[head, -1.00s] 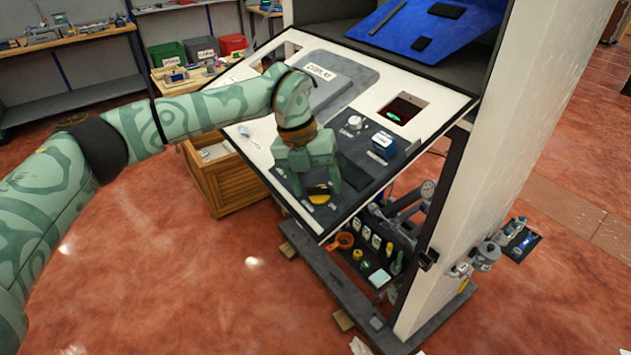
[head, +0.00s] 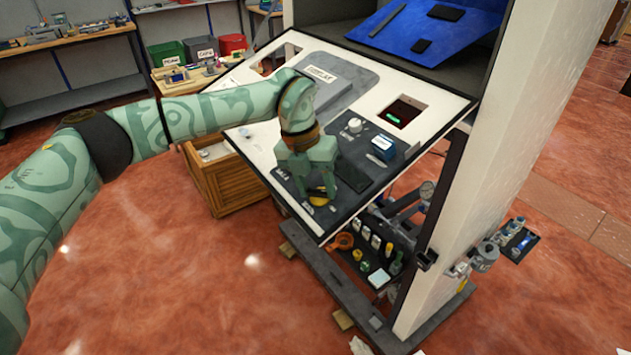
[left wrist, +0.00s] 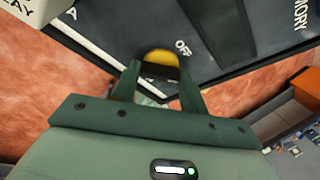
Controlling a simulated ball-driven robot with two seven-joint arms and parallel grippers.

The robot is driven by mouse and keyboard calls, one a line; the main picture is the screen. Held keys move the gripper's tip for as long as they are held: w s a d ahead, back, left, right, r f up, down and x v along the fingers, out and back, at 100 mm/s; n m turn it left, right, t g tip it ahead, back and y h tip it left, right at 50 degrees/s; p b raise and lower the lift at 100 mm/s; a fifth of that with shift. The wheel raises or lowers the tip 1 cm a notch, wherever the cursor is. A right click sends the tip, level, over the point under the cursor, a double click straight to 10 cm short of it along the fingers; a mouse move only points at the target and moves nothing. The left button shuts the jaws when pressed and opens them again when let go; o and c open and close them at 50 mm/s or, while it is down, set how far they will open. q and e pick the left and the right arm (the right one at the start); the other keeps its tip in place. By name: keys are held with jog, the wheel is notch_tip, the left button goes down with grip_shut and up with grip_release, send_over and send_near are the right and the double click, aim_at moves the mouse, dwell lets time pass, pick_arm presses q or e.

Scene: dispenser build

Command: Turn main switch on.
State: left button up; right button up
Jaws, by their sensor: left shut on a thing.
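The main switch (head: 316,195) is on the dark lower strip of the sloped control panel and shows as a yellow patch under my left gripper (head: 317,191). In the left wrist view, the yellow part of the switch (left wrist: 160,58) shows just beyond the fingertips of my left gripper (left wrist: 157,78), beside the word OFF. The gripper is shut on the switch, and its fingers hide most of the handle, so I cannot tell the switch's position. My right gripper is in neither view.
A wooden crate (head: 226,180) stands at the left below the panel.

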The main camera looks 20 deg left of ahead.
pick_arm(q)
jog(key=m+p, duration=0.1)
jog(key=m, duration=0.2)
jog(key=shift+d+r+y+p, duration=0.1)
jog(key=shift+r+y+p, duration=0.1)
jog(key=shift+y+p, duration=0.2)
jog(key=m+y+p, duration=0.1)
jog(key=m, duration=0.2)
jog(key=shift+f+t, duration=0.1)
jog(key=shift+t, duration=0.2)
jog(key=shift+m, duration=0.3)
jog(key=o, duration=1)
jog(key=r, duration=0.5)
jog(key=s+r, duration=0.1)
jog(key=r, duration=0.4)
jog(key=a+r, duration=0.1)
jog(key=r, duration=0.5)
jog(key=shift+s, duration=0.25)
